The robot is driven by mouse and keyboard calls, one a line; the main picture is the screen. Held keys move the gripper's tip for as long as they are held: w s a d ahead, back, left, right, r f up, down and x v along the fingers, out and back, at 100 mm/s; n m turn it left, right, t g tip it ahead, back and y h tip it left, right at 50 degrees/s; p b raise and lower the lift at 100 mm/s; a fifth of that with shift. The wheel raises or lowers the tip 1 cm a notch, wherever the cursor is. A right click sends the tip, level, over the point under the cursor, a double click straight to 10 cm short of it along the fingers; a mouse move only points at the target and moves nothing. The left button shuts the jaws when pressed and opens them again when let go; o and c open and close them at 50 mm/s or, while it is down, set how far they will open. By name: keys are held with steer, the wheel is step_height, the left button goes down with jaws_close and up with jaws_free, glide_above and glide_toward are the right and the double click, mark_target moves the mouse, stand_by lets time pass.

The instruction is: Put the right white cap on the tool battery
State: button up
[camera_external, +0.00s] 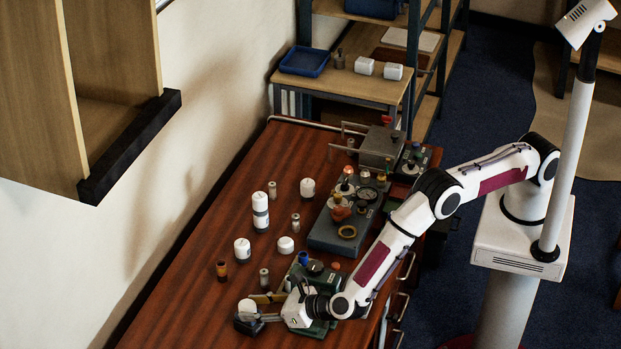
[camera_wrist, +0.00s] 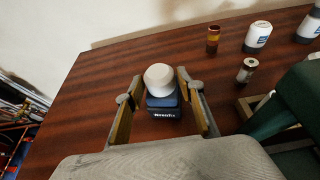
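The tool battery (camera_wrist: 164,106) is a dark blue block with lettering on its front, standing on the wooden table; it also shows in the external view (camera_external: 246,326). A white cap (camera_wrist: 158,78) sits on top of it and also shows in the external view (camera_external: 247,306); it looks slightly tilted. My gripper (camera_wrist: 160,76) is open, with one finger on each side of the cap and a small gap visible on both sides. In the external view my gripper (camera_external: 264,308) reaches in from the right, low over the table. The contact between cap and battery is partly hidden.
White-topped containers (camera_external: 242,249) (camera_external: 285,244) (camera_external: 307,187) and a taller white one (camera_external: 260,212) stand behind. An amber cylinder (camera_wrist: 213,39) and a silver cylinder (camera_wrist: 247,69) are nearby. A green device (camera_wrist: 285,105) is close on the right. Table left of the battery is clear.

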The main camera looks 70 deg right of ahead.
steer(key=shift+o, duration=0.3)
steer(key=shift+r, duration=0.15)
steer(key=shift+s+r, duration=0.15)
steer(key=shift+s, duration=0.15)
steer(key=v, duration=1.1)
steer(key=shift+s, duration=0.2)
steer(key=shift+w, duration=0.1)
stand_by(0.5)
